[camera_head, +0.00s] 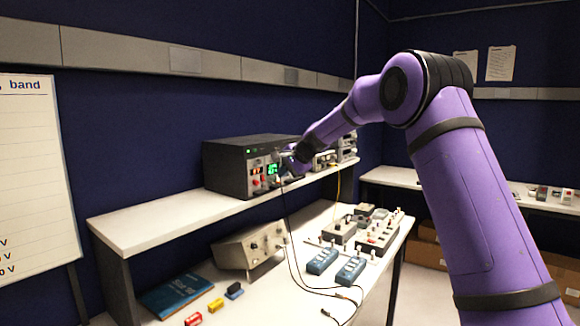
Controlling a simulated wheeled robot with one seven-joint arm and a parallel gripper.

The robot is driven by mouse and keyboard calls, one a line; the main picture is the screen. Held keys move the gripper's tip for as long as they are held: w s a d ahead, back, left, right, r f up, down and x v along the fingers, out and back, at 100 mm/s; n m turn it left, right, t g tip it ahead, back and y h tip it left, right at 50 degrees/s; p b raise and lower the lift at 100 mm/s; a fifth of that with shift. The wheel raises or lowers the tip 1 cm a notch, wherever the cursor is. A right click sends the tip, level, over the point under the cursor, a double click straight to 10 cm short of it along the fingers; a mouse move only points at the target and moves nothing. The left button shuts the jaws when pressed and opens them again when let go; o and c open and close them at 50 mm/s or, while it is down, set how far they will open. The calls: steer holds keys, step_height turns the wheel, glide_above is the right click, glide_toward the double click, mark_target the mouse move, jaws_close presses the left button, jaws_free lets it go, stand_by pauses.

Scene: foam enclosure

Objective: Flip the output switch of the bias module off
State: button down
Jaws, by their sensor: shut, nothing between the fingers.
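A dark instrument box (225,168) stands on the raised white shelf. Its front carries a green-lit display (272,169) and several small knobs, buttons and sockets. I cannot read any label, so I cannot confirm which part is the bias module. The output switch and its position are too small to make out. My purple arm reaches in from the right, and my gripper (289,164) is at the right part of this front panel. It is shut and empty. It hides part of the panel, and I cannot tell whether it touches it.
Other instruments (346,148) stand further right on the raised shelf (165,220). Dark leads hang from the panel to the lower bench. There lie a beige box (248,247), blue handheld units (322,261), a blue book (178,290) and small coloured parts. A whiteboard (36,180) stands at left.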

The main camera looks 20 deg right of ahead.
mark_target(263, 177)
steer(key=shift+w+a+f, duration=0.45)
steer(key=shift+w+a, duration=0.15)
steer(key=shift+w, duration=0.25)
steer(key=shift+w+a+f, duration=0.4)
steer(key=shift+w+a, duration=0.25)
steer(key=shift+w, duration=0.15)
steer(key=shift+w+a+f, duration=0.45)
steer(key=shift+w+a, duration=0.15)
steer(key=shift+w, duration=0.25)
steer(key=shift+w+a+f, duration=0.1)
steer(key=shift+w+a, duration=0.05)
steer(key=shift+r, duration=1)
steer(key=shift+f, duration=0.1)
